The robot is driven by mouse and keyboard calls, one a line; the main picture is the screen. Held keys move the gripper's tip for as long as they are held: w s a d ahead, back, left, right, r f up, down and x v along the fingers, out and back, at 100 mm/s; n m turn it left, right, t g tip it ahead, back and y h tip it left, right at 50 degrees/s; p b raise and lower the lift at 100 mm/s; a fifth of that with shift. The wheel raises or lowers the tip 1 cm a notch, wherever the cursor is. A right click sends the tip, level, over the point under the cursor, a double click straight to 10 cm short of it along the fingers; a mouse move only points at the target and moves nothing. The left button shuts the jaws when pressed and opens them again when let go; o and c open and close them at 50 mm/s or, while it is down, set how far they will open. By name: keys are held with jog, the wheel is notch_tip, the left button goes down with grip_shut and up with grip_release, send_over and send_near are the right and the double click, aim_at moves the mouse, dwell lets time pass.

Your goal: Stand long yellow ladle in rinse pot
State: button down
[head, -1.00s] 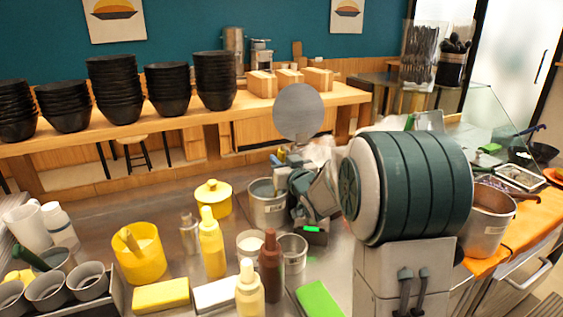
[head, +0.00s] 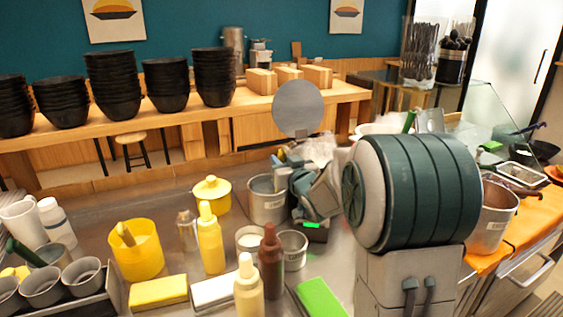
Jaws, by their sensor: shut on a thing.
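My gripper (head: 284,165) is at the middle of the head view, beside and above the rim of an open metal pot (head: 266,207), which may be the rinse pot. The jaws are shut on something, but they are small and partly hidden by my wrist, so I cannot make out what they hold. I cannot clearly pick out a long yellow ladle. I cannot tell whether anything from the gripper reaches into the pot. Another metal pot (head: 490,235) stands at the right, partly behind my arm.
A yellow lidded pot (head: 211,200), squeeze bottles (head: 210,245), a yellow tub (head: 137,260) and small metal cups (head: 293,252) crowd the counter. Grey cups (head: 42,283) stand at the left. A round grey disc (head: 299,108) rises behind the gripper. Stacked black bowls (head: 118,90) line the back counter.

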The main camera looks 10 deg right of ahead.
jog(key=c, duration=1.1)
grip_release()
jog(key=shift+r, duration=0.1)
jog(key=r+p, duration=0.2)
jog(key=r, duration=0.2)
jog(key=s+r+p, duration=0.1)
jog(key=r+p, duration=0.2)
jog(key=s+d+r+p, duration=0.1)
jog(key=r+p, duration=0.1)
jog(key=r, duration=0.2)
jog(key=shift+s+r+p, duration=0.25)
jog(key=shift+r+p, duration=0.1)
jog(key=shift+s+r, duration=0.15)
jog(key=shift+r, duration=0.25)
jog(key=shift+s, duration=0.1)
